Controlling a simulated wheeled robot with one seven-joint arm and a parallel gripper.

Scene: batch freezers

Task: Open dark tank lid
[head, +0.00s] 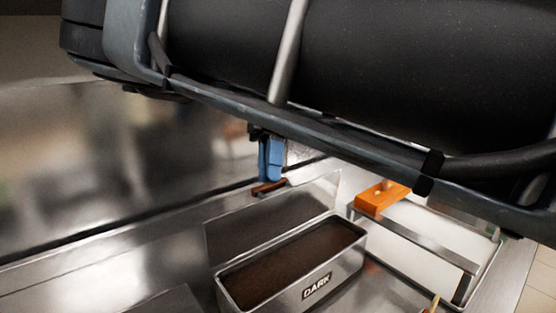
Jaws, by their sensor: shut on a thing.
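The dark tank (345,262) is a steel box labelled "DARK" at the bottom middle, with dark brown contents showing through its open top. Its steel lid (265,220) stands tilted up along the tank's back edge. A brown handle (268,188) shows at the lid's top edge. My gripper (270,180), with blue fingers, points down at this handle and is shut on it. My own arm hides the area above the gripper.
To the right, another tank (430,247) with white contents or surface has a steel frame and an orange handle (382,197). A steel panel (100,160) rises at the left behind the counter. A flat steel surface (165,302) lies at bottom left.

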